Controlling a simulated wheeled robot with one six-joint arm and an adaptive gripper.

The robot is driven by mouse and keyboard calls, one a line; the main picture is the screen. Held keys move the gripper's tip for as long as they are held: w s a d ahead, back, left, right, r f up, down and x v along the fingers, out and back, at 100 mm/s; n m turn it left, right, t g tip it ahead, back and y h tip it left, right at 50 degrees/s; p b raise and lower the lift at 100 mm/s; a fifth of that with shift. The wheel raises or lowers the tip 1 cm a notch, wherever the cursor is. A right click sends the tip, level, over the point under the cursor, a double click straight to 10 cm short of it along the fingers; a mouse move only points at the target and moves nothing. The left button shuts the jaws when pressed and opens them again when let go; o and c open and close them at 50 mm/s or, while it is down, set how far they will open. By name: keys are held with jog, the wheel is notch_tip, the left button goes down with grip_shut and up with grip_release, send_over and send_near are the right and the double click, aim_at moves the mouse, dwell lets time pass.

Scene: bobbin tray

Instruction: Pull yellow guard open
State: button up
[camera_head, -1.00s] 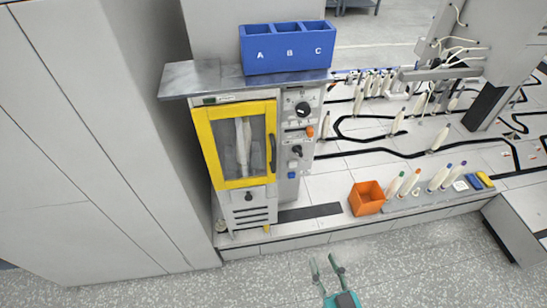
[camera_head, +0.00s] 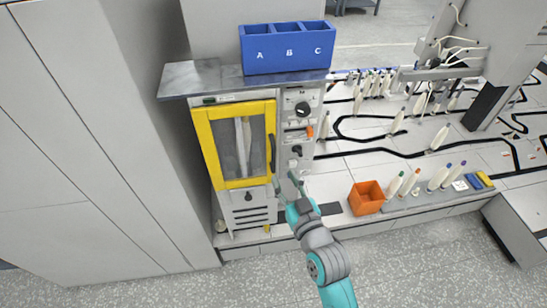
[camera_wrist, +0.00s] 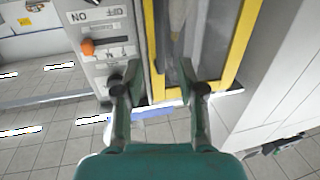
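The yellow guard (camera_head: 198,143) is a yellow-framed window door on the grey cabinet, and it looks closed. Its dark upright handle (camera_head: 272,153) is on the right side of the frame. A pale bobbin shows behind the pane. My gripper (camera_head: 286,184) is just below and right of the handle, near the cabinet front. In the wrist view my gripper (camera_wrist: 158,76) is open, fingers spread, with the guard's yellow edge (camera_wrist: 150,40) beyond the gap. I see nothing held, and I cannot make out the handle clearly there.
A switch panel (camera_head: 299,112) with knobs and an orange switch (camera_wrist: 87,47) lies right beside the guard. A blue A-B-C bin (camera_head: 287,60) stands on the metal shelf above. An orange box (camera_head: 366,199) and bobbins are to the right. The floor in front is clear.

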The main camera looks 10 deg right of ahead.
aim_at(274, 160)
jog(key=w, duration=0.3)
jog(key=w+a, duration=0.1)
jog(key=w, duration=0.4)
jog(key=shift+w+a, duration=0.3)
jog(key=shift+a, duration=0.05)
grip_shut()
